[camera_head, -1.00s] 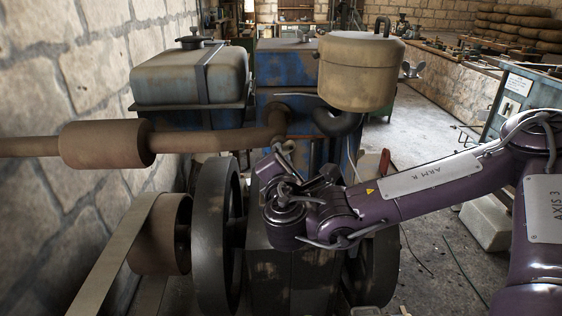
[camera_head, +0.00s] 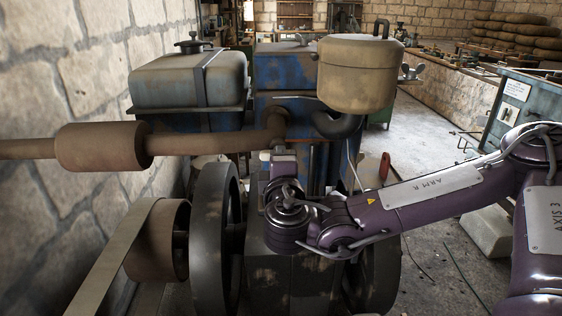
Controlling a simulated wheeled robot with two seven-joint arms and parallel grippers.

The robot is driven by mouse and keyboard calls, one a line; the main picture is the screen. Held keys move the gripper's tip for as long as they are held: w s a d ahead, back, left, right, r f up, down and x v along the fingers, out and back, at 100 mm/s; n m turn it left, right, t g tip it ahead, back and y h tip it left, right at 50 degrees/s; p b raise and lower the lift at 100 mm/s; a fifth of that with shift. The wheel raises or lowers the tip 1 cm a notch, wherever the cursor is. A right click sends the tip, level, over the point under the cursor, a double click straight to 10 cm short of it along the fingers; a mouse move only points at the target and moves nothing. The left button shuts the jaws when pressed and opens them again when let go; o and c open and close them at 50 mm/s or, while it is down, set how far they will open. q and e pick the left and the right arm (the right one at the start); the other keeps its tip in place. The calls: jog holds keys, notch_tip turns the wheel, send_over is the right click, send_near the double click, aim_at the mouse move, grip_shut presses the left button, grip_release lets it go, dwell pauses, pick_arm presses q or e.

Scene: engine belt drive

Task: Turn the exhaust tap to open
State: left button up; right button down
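The brown exhaust pipe (camera_head: 210,143) runs from the left, through a thick muffler (camera_head: 100,147), to an elbow (camera_head: 276,122) on the blue engine (camera_head: 285,72). I cannot pick out the exhaust tap clearly. My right arm comes in from the right, with its wrist over the dark engine block (camera_head: 290,262). My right gripper (camera_head: 279,148) points away from me, just below the pipe elbow. Its fingers are small and partly hidden by the wrist, so I cannot tell whether they are open or touch anything. My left gripper is not in view.
A tan round canister (camera_head: 360,75) stands right of the elbow, above the arm. A dark flywheel (camera_head: 212,235) and a belt (camera_head: 112,262) are at the left. A grey tank (camera_head: 188,82) stands behind the pipe. Clear floor (camera_head: 415,130) lies to the right.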

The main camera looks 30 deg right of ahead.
dwell(0.4)
jog(key=c, duration=1.3)
grip_release()
jog(key=shift+d+f, duration=0.1)
jog(key=shift+d, duration=0.05)
